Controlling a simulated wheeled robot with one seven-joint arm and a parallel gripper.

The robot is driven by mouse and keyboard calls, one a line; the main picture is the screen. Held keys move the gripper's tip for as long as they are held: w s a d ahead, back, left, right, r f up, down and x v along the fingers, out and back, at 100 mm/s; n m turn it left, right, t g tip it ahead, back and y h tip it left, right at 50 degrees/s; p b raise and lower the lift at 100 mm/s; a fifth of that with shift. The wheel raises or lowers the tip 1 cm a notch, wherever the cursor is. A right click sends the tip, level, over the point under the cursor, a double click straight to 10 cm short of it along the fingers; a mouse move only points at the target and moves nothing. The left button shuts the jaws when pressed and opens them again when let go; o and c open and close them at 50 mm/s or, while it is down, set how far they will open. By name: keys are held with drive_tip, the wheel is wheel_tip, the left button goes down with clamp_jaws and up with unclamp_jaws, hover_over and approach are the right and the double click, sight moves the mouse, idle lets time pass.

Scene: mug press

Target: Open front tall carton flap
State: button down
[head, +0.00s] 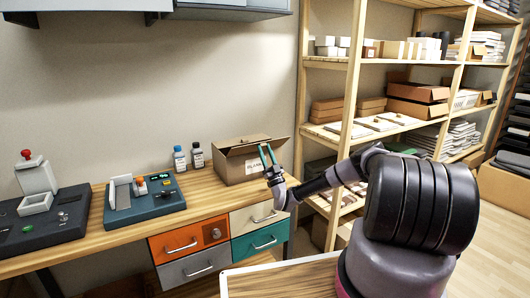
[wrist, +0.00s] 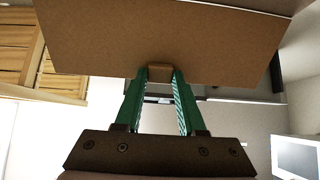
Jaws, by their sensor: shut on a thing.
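A brown cardboard carton (head: 232,170) stands at the right end of the wooden bench in the head view, with its top flaps partly raised and a white label on its front. My gripper (head: 266,155), with teal fingers, is at the carton's front top edge. In the wrist view a broad brown carton flap (wrist: 160,35) fills the top of the picture. My gripper (wrist: 159,78) is shut on a small tab at the flap's edge, one finger on each side. The inside of the carton is hidden.
Two small bottles (head: 197,155) stand left of the carton. Further left on the bench (head: 95,225) are two dark device bases (head: 145,198). Drawers (head: 188,240) hang beneath. A wooden shelf rack (head: 352,90) with boxes stands close on the right.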

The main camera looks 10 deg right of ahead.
drive_tip(key=shift+c, duration=2.4)
unclamp_jaws()
drive_tip(key=shift+f, duration=0.1)
drive_tip(key=s+d, duration=0.4)
drive_tip(key=s, duration=0.8)
drive_tip(key=shift+f, duration=0.4)
drive_tip(key=shift+s, duration=0.1)
